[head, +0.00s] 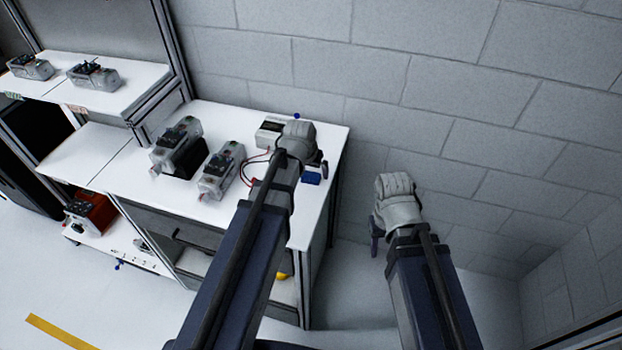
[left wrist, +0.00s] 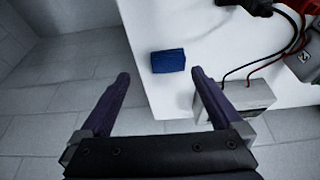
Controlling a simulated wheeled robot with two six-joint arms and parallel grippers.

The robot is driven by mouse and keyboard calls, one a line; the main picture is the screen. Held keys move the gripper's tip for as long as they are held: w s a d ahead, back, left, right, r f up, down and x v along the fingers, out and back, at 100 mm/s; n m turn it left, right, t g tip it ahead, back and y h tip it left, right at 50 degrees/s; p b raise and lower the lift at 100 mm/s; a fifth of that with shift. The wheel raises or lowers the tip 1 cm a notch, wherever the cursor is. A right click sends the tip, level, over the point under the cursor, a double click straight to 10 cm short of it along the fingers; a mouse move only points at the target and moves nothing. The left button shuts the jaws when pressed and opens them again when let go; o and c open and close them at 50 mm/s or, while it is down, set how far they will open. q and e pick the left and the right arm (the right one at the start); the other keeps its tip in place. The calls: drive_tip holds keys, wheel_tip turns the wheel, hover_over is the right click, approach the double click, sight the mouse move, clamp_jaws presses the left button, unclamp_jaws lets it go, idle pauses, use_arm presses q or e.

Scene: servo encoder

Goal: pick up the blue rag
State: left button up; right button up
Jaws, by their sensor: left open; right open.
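The blue rag (head: 312,178) is a small folded block lying on the white bench top near its right edge. It also shows in the left wrist view (left wrist: 168,61), ahead of and between the fingers. My left gripper (left wrist: 160,85) is open and empty, above the bench edge and apart from the rag. In the head view the left gripper (head: 318,163) is beside the rag, its fingers partly hidden by the wrist. My right gripper (head: 375,240) hangs right of the bench over the floor, away from the rag; only part of its fingers shows.
On the white bench (head: 335,140) stand a grey box (head: 268,132) with red and black wires and servo-like units (head: 222,170). A block wall (head: 450,90) closes the back. Shelves (head: 60,85) stand at left. The floor right of the bench is clear.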

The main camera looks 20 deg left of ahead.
sight(311, 175)
use_arm(q)
drive_tip(key=shift+w+a+f+b, duration=0.25)
drive_tip(key=shift+w+f+b, duration=0.2)
drive_tip(key=shift+f+b, duration=0.15)
drive_tip(key=shift+w+a+f+b, duration=0.25)
drive_tip(key=shift+w+f+b, duration=0.25)
drive_tip(key=shift+b, duration=0.1)
drive_tip(key=shift+f, duration=0.15)
drive_tip(key=b+x, duration=0.4)
drive_tip(key=x, duration=0.1)
drive_tip(key=shift+w+a+b, duration=0.15)
drive_tip(key=shift+w+b, duration=0.2)
drive_tip(key=shift+c, duration=0.2)
